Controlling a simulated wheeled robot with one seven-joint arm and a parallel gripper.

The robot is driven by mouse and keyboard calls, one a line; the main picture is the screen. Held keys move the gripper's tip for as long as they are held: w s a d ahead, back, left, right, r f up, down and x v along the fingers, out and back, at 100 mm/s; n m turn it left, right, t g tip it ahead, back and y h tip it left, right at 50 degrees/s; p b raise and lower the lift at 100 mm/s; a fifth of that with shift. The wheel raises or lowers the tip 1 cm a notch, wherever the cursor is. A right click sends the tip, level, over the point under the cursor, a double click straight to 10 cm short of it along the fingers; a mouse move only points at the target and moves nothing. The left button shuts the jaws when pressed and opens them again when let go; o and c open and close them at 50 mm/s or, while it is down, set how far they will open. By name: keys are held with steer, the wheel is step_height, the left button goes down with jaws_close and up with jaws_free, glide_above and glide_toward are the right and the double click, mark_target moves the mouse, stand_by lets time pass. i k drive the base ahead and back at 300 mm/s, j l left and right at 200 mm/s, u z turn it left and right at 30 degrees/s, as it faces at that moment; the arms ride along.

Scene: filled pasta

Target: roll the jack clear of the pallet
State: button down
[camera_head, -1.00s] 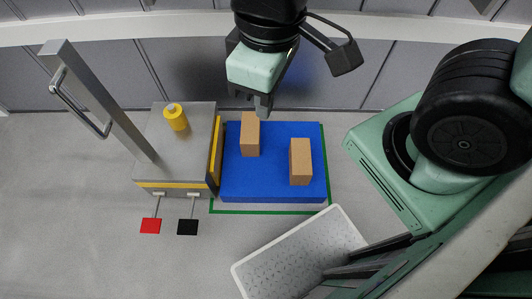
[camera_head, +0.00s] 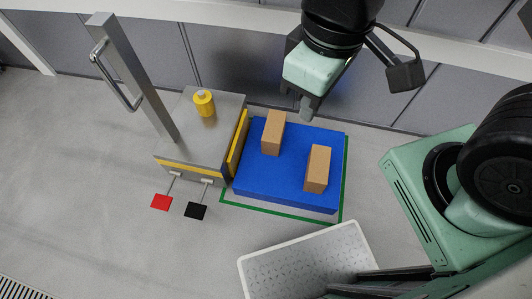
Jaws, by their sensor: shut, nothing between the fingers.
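The jack (camera_head: 205,135) is a grey metal box with yellow and black trim, a yellow knob (camera_head: 204,103) on top and a tall tilted handle post (camera_head: 133,75) with a bar grip (camera_head: 112,82). Red (camera_head: 161,202) and black (camera_head: 196,211) pedals stick out at its front. The blue pallet (camera_head: 290,184) lies just right of the jack, inside a green floor outline (camera_head: 280,214). Two brown boxes stand on it, one at the left (camera_head: 273,133) and one at the right (camera_head: 318,169). My gripper (camera_head: 306,115) is shut and empty above the pallet's back edge. Whether the jack's forks are under the pallet is hidden.
A white tray (camera_head: 243,273) is at the bottom centre, partly covered by my own body. A grey panelled wall (camera_head: 420,95) runs along the back. The floor left of the jack (camera_head: 80,150) is clear. A floor grate (camera_head: 15,290) shows at the bottom left.

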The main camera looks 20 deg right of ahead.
mark_target(196, 141)
steer(key=i+j+u, duration=0.15)
steer(key=j+u, duration=0.25)
steer(key=i+j+u, duration=0.25)
steer(key=u, duration=0.15)
